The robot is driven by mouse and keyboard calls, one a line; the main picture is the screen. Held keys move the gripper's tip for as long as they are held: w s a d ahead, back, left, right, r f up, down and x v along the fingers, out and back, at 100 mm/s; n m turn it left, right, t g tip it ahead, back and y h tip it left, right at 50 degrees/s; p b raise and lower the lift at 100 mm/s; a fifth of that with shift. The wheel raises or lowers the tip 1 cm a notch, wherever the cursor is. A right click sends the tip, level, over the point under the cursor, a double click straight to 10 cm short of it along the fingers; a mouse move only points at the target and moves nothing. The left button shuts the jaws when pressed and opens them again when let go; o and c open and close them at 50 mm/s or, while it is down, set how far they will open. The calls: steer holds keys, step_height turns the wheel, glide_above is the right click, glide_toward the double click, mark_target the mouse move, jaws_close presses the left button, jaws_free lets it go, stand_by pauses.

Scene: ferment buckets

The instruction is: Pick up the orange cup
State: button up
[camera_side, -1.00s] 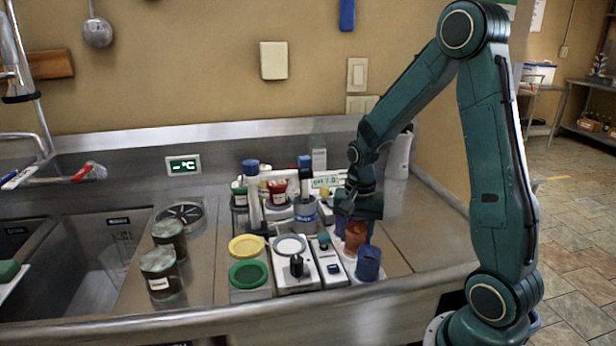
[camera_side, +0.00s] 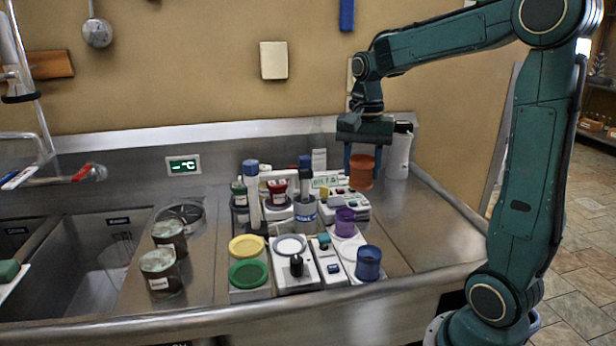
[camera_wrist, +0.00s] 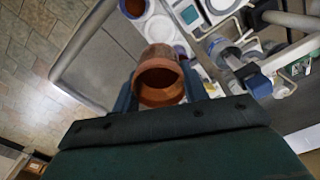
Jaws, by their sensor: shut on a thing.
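The orange cup (camera_side: 361,172) is held in the air above the right part of the counter. My gripper (camera_side: 362,160) is shut on it, with one finger showing on its left side in the side view. In the wrist view the cup (camera_wrist: 160,80) sits between the two fingers, and its open mouth faces the camera. The inside that shows looks empty.
A purple cup (camera_side: 345,222) and a blue cup (camera_side: 368,262) stand on a white tray (camera_side: 352,250) below. Several instruments and bottles crowd the counter's middle. Bare steel (camera_side: 405,215) lies to the right.

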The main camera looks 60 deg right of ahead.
steer(key=shift+r, duration=1)
steer(key=shift+w, duration=0.1)
steer(key=shift+w+a+r, duration=0.1)
steer(key=shift+w+a, duration=0.1)
steer(key=shift+w, duration=0.3)
steer(key=w+a+r+n, duration=0.4)
steer(key=w+a+n, duration=0.6)
steer(key=w+a, duration=0.75)
steer(key=f, duration=1.5)
steer(key=shift+w+d+f, duration=0.2)
steer(key=shift+w+d, duration=0.1)
steer(key=shift+d, duration=0.1)
steer(key=shift+f, duration=2.1)
steer(key=shift+f, duration=0.15)
